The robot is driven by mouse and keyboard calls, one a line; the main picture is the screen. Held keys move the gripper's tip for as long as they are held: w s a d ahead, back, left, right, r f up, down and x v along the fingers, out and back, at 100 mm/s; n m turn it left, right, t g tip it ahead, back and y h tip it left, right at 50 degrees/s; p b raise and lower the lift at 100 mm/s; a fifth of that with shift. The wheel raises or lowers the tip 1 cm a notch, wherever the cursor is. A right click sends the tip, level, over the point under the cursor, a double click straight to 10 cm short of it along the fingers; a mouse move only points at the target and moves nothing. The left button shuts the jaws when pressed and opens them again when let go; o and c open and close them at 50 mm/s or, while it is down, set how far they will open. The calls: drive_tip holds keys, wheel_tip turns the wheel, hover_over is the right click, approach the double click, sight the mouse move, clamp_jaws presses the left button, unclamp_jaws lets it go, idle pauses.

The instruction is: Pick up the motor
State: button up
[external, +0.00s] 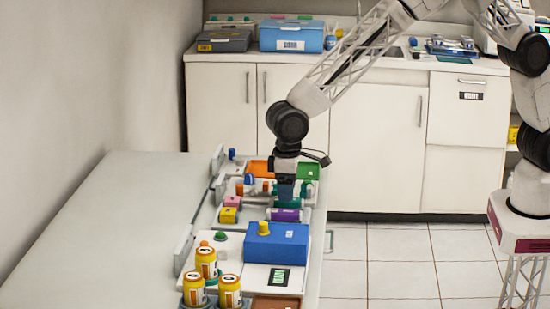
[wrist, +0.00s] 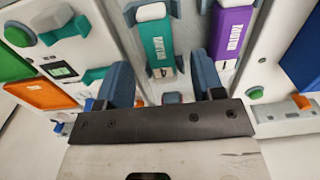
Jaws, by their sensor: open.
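A teal block (wrist: 157,45) with a white end and printed lettering lies in a grey holder. A purple block (wrist: 230,42) with similar lettering lies beside it. The lettering is too blurred to tell which is the motor. The purple one also shows in the external view (external: 285,215). My gripper (wrist: 170,75) is open, with the teal block's near part between its two blue-grey fingers in the picture. I cannot tell whether they touch it. In the external view my gripper (external: 286,190) points down over the tray unit, just behind the purple block.
A blue box (external: 277,244) with a yellow knob stands in front. Several yellow jars (external: 206,262) stand at the front left. An orange panel (wrist: 42,95) and teal clips lie left in the wrist view. The left table top (external: 100,230) is bare.

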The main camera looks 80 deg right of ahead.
drive_tip(key=shift+f, duration=1.5)
drive_tip(key=c, duration=1)
drive_tip(key=shift+r, duration=0.15)
drive_tip(key=shift+r, duration=0.8)
drive_tip(key=shift+s+d+r, duration=0.1)
drive_tip(key=shift+s+r, duration=0.1)
drive_tip(key=shift+r, duration=0.7)
drive_tip(key=s+d, duration=0.2)
drive_tip(key=s, duration=0.2)
drive_tip(key=s+d+r, duration=0.1)
drive_tip(key=s+d, duration=0.1)
drive_tip(key=s, duration=0.3)
drive_tip(key=s+d, duration=0.1)
drive_tip(key=s, duration=0.4)
drive_tip(key=shift+s+d+r, duration=0.2)
drive_tip(key=shift+s+d, duration=0.05)
drive_tip(key=shift+d, duration=0.15)
